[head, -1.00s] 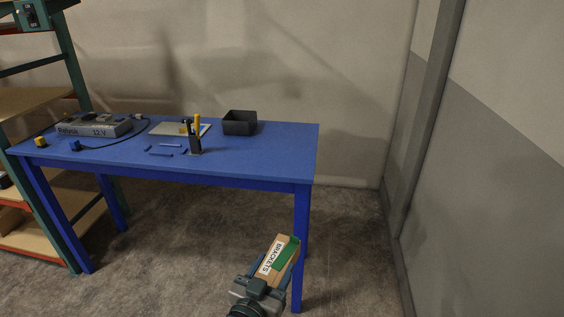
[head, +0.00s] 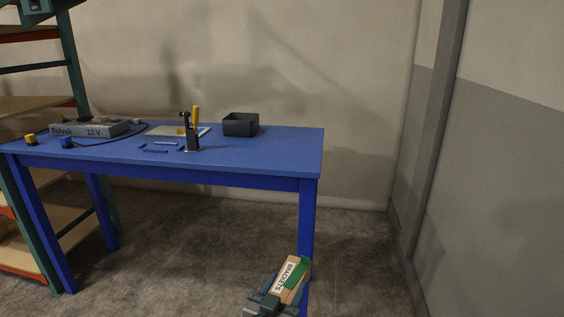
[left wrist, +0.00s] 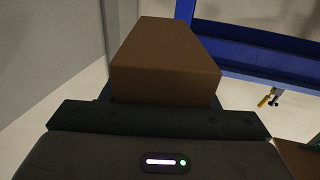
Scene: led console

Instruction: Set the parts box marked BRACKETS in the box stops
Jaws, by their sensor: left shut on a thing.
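The parts box marked BRACKETS (head: 291,280) is brown cardboard with a white label and a green patch. It is at the bottom of the head view, in front of the table's right front leg and below the tabletop. My left gripper (head: 272,298) is shut on it. In the left wrist view the box (left wrist: 165,65) shows as a plain brown block beyond the gripper (left wrist: 160,112). The box stops (head: 157,150) look like low blue strips on the blue tabletop, with bare surface between them. My right gripper is not in view.
The blue table (head: 255,155) also holds a dark bin (head: 240,125), a holder with a yellow-handled tool (head: 192,140), a light sheet (head: 163,130) and a grey Relvok 12 V unit (head: 90,129) with a cable. Shelving (head: 75,70) stands left, a wall right.

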